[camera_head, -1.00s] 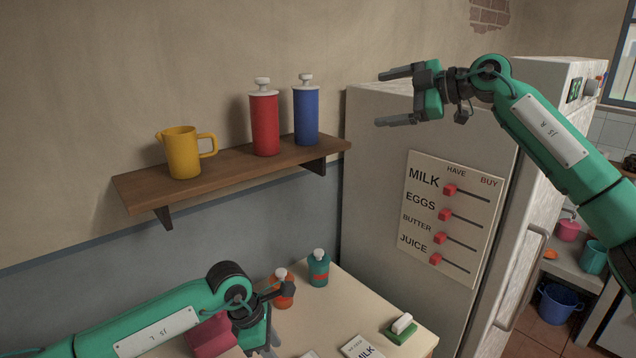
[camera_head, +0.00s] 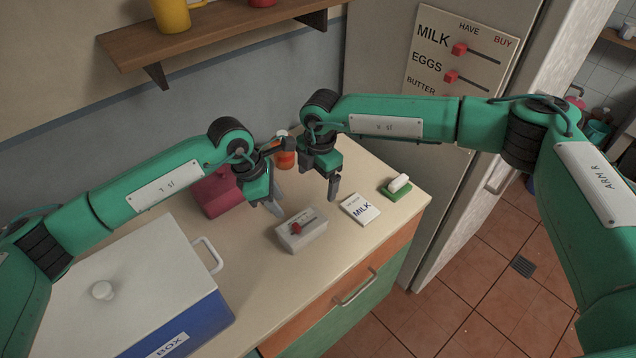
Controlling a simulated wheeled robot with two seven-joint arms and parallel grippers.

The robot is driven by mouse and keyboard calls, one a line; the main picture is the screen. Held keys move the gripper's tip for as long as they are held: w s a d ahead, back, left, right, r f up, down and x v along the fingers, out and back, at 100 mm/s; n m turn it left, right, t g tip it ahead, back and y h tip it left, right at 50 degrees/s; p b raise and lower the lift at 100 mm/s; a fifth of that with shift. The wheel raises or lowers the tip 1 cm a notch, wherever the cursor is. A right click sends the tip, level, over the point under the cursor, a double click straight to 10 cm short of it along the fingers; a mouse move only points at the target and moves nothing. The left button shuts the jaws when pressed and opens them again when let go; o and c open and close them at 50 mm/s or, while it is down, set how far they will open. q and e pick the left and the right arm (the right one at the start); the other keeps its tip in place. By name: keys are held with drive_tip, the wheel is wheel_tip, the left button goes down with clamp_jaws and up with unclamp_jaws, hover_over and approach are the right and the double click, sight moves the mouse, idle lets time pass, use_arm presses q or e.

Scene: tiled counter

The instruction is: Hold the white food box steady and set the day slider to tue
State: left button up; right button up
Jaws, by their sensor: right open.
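The white food box (camera_head: 314,236) lies on the counter in the middle of the head view. A red slider knob (camera_head: 296,228) sits near the left end of a dark slot on its top; any day marks are too small to read. My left gripper (camera_head: 275,208) points down just left of and behind the box, apart from it as far as I can see; its finger gap is not clear. My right gripper (camera_head: 333,193) is open, pointing down above and behind the box's right end, with nothing in it.
A milk card (camera_head: 360,209) and a green-and-white brush (camera_head: 397,185) lie to the right. A large lidded blue box (camera_head: 190,325) fills the counter's left. A dark red object (camera_head: 214,196) and an orange bottle (camera_head: 286,158) stand behind. The counter's front edge is close to the food box.

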sight(318, 213)
drive_tip(key=shift+h, duration=0.3)
drive_tip(key=f, duration=1)
drive_tip(key=s+f, duration=0.1)
drive_tip(key=f, duration=0.4)
drive_tip(key=shift+d+f, duration=0.15)
drive_tip(key=shift+f, duration=0.1)
